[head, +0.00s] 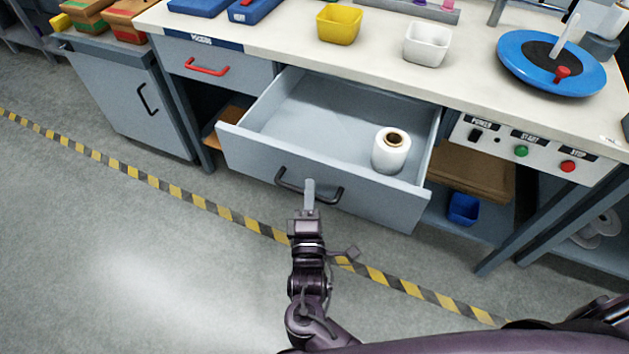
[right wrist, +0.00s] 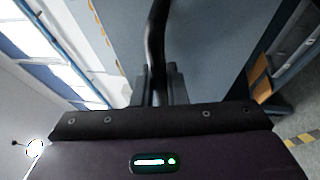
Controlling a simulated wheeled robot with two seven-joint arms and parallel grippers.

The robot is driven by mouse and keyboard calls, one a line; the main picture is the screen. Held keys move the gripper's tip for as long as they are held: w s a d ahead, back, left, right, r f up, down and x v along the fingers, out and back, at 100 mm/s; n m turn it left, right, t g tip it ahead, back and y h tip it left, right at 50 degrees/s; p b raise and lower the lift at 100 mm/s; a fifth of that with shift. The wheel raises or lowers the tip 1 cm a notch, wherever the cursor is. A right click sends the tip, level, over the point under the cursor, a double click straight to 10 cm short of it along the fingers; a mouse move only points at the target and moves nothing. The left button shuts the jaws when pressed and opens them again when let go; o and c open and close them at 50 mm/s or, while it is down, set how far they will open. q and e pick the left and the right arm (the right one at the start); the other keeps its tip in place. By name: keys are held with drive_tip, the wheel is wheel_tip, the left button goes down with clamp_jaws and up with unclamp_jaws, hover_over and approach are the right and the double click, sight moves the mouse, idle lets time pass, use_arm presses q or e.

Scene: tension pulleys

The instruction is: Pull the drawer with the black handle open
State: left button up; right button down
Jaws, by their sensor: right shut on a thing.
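The drawer (head: 330,190) with the black handle (head: 326,199) stands pulled out from under the workbench in the head view. Its grey inside shows, with a white roll (head: 391,151) standing upright in it at the right. My right gripper (head: 309,188) is at the front of the drawer, shut on the black handle. In the right wrist view the black handle (right wrist: 155,45) runs between the two fingers (right wrist: 158,84) against the grey drawer front. My left gripper is not in view.
A drawer with a red handle (head: 206,67) is shut at the left. A grey cabinet (head: 130,100) stands beyond it. A control panel (head: 530,145) with buttons sits right of the open drawer. The bench top (head: 380,60) holds bins and a blue disc (head: 551,62). Floor in front is clear.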

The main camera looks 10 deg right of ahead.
drive_tip(key=shift+s, duration=0.1)
drive_tip(key=c, duration=1.5)
unclamp_jaws()
drive_tip(key=shift+o, duration=0.2)
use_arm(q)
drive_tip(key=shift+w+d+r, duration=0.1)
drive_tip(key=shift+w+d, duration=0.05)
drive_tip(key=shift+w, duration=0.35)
use_arm(e)
drive_tip(key=v, duration=0.7)
drive_tip(key=shift+s, duration=0.35)
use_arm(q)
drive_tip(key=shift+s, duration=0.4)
use_arm(e)
drive_tip(key=shift+a+f, duration=0.1)
drive_tip(key=shift+a, duration=0.05)
